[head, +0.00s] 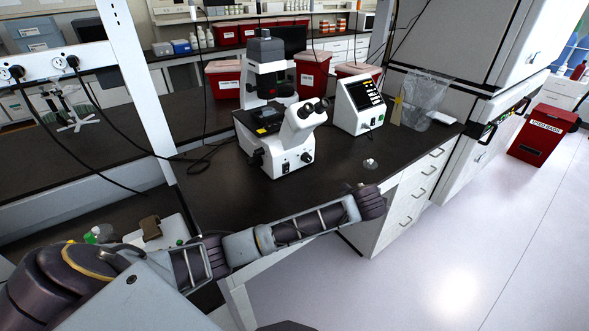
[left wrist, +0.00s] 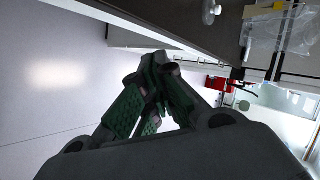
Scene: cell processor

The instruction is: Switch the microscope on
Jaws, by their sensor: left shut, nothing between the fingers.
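The white microscope (head: 285,140) stands upright on the dark bench in the middle of the head view, with a dark upper column and eyepieces facing right. My left arm comes in from the lower left and reaches across in front of the bench, below and to the right of the microscope. The left gripper (left wrist: 155,85) shows in the left wrist view with its green-padded fingers together and nothing between them. It is apart from the microscope, which the left wrist view does not show. My right gripper is not in view.
A white device with a screen (head: 360,103) stands right of the microscope. A small clear object (head: 370,164) lies near the bench's front edge. A clear bag container (head: 425,100) stands at the right end. Black cables (head: 120,185) run left of the microscope. Open floor lies at right.

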